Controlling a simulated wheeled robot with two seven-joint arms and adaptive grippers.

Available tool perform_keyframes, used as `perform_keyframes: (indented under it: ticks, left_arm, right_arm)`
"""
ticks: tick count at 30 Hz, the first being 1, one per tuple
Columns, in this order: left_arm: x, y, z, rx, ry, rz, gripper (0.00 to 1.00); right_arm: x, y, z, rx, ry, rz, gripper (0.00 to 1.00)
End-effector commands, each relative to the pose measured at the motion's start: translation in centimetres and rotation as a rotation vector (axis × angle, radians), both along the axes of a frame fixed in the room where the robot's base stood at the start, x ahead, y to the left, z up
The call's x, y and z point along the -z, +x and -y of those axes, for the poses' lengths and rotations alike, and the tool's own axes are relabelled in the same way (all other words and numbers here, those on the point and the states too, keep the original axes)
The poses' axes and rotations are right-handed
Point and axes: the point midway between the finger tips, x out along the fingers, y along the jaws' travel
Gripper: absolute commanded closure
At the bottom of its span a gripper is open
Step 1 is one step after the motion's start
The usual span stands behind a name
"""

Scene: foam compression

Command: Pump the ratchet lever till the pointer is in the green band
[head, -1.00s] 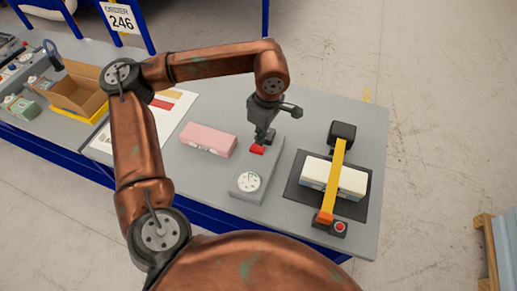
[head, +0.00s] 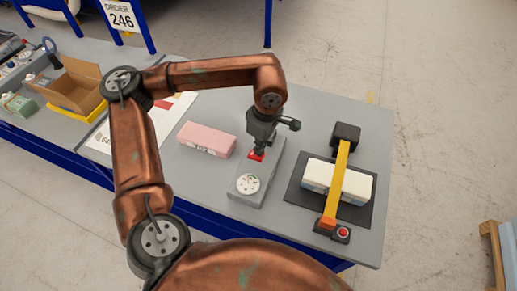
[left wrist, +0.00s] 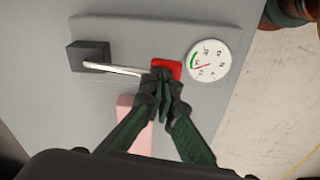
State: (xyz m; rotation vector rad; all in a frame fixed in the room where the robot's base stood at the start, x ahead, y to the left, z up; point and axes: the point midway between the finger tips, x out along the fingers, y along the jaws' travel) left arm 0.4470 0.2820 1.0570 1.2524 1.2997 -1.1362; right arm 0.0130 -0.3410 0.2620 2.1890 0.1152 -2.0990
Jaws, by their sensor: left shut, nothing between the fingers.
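The ratchet lever's red handle (head: 256,156) sits on a grey base (head: 252,199). In the left wrist view, the lever's metal rod (left wrist: 112,69) runs from a black block (left wrist: 88,56) to the red handle (left wrist: 166,66). My left gripper (head: 260,151) is shut and empty, its fingertips (left wrist: 164,88) at the handle and partly covering it. Whether they touch is hard to tell. The white round dial (head: 248,184) shows larger in the left wrist view (left wrist: 211,57). Its red pointer lies close to one end of the green band. My right gripper is out of view.
A pink foam block (head: 207,139) lies left of the base. On the right, white blocks (head: 354,187) sit under a yellow-orange bar (head: 338,178) on a dark mat (head: 298,193), with a red button (head: 343,232) in front. A cardboard box (head: 77,86) stands far left.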

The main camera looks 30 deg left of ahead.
Motion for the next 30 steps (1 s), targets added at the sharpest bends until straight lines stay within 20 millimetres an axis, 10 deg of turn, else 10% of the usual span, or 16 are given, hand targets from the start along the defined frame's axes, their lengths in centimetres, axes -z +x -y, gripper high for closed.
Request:
perform_keyframes:
  ticks: [30]
  left_arm:
    - [0.6,0.1,3.0,-0.001,0.001,0.0,1.0]
  right_arm:
    - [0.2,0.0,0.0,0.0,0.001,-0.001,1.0]
